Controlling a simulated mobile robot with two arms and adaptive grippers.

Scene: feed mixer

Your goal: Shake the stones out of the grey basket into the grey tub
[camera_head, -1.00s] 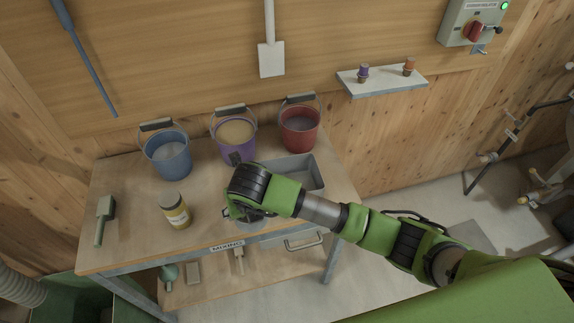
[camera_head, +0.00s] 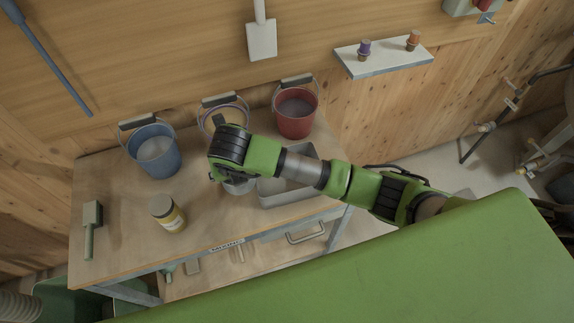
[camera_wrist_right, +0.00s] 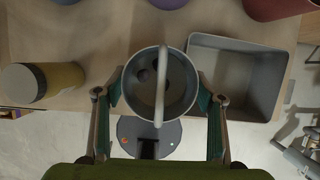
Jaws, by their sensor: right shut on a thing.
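The grey basket (camera_wrist_right: 133,92) is a round pail with a pale arched handle, seen from above in the right wrist view. A few dark stones (camera_wrist_right: 146,75) lie inside it. My right gripper (camera_wrist_right: 160,94) is shut on the basket, with a finger on each side. In the head view the basket (camera_head: 238,187) shows partly below my right gripper (camera_head: 230,176), left of the tub. The grey tub (camera_head: 287,198) is rectangular and sits on the bench. In the wrist view the tub (camera_wrist_right: 240,43) is just right of the basket and looks empty. My left gripper is not in view.
Behind are a blue bucket (camera_head: 154,152), a mostly hidden purple bucket (camera_head: 208,128) and a red bucket (camera_head: 296,113).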

